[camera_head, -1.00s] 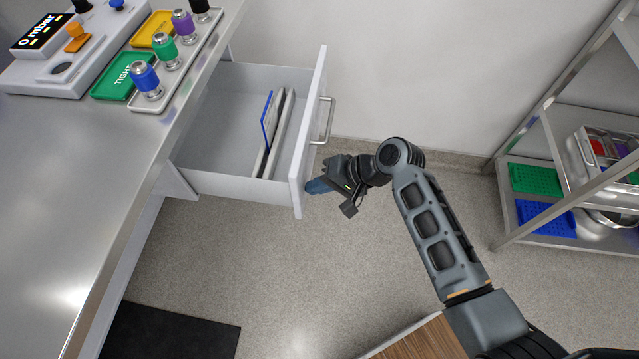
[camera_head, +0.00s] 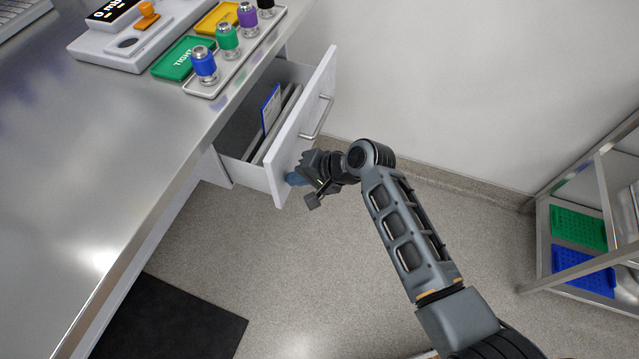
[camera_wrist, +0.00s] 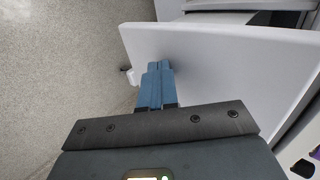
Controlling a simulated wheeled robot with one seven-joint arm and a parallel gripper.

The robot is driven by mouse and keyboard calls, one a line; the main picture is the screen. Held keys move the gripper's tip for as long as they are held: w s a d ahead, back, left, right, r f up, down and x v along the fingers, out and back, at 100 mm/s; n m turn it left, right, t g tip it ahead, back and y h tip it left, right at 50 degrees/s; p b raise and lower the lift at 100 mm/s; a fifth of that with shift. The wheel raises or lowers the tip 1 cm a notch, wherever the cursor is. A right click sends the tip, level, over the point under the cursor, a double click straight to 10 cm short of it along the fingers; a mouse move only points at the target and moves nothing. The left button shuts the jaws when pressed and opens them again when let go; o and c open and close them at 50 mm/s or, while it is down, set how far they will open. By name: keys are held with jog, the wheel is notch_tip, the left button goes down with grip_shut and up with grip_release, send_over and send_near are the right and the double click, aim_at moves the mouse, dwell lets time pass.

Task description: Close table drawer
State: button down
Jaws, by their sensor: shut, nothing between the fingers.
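The white table drawer (camera_head: 302,118) is partly open under the steel table (camera_head: 95,140). Its metal handle (camera_head: 318,118) is on the front panel. A blue-edged item (camera_head: 270,108) and grey dividers stand inside the drawer. My gripper (camera_head: 293,179) is shut and empty, with its blue fingertips at the lower near part of the drawer front. In the wrist view the shut fingers (camera_wrist: 158,72) meet the white drawer front (camera_wrist: 230,65); they appear to touch it. The handle is beside the fingers, not held.
A metal shelf (camera_head: 590,210) with green and blue trays is at the right. A black mat (camera_head: 170,318) lies on the floor.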

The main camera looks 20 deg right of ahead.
aim_at(282, 161)
jog(key=w+a+b, duration=0.1)
jog(key=w+a, duration=0.1)
jog(key=a, duration=0.1)
jog(key=w+a+b, duration=0.1)
jog(key=w+a, duration=0.2)
jog(key=w+a+b, duration=0.1)
jog(key=w+a, duration=0.1)
jog(key=a, duration=0.2)
jog(key=shift+w, duration=0.2)
jog(key=shift+w+a+r, duration=0.1)
jog(key=shift+w+a, duration=0.05)
jog(key=shift+a, duration=0.15)
jog(key=shift+a+r, duration=0.1)
jog(key=shift+s+d, duration=0.2)
jog(key=shift+d, duration=0.1)
jog(key=s+d, duration=0.1)
jog(key=s+d+p, duration=0.1)
jog(key=d, duration=0.1)
jog(key=shift+s+d+r, duration=0.15)
jog(key=shift+s+d, duration=0.05)
jog(key=shift+d, duration=0.05)
jog(key=v, duration=0.9)
jog(key=shift+s+d, duration=0.1)
jog(key=shift+d, duration=0.1)
